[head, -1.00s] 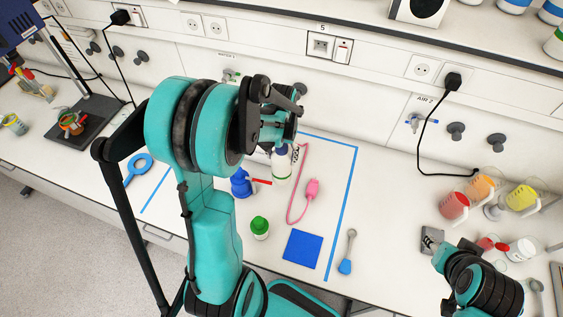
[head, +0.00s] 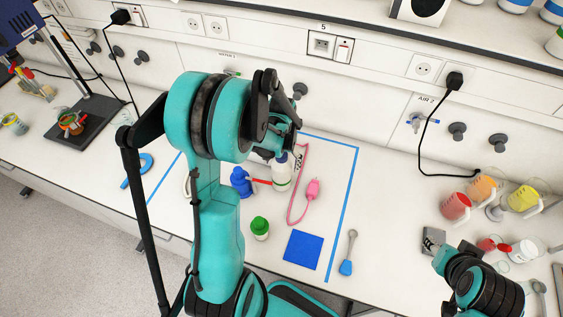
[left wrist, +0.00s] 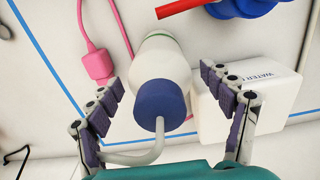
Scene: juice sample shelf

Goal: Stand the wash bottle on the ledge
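The white wash bottle (head: 281,172) stands on the bench, its top partly covered by my left wrist in the head view. In the left wrist view the bottle (left wrist: 163,60) has a dark blue cap, a bent pale spout and a green band. My left gripper (left wrist: 160,82) is open, with one finger to each side of the bottle and visible space between. The head view shows a raised shelf (head: 470,28) along the back; I cannot tell if this is the ledge.
Close to the bottle are a blue bottle with a red tube (head: 240,183), a pink corded item (head: 312,189) and a white box marked water (left wrist: 255,95). A green-capped jar (head: 260,228) and blue square (head: 303,250) lie nearer. Coloured jugs (head: 482,188) stand right.

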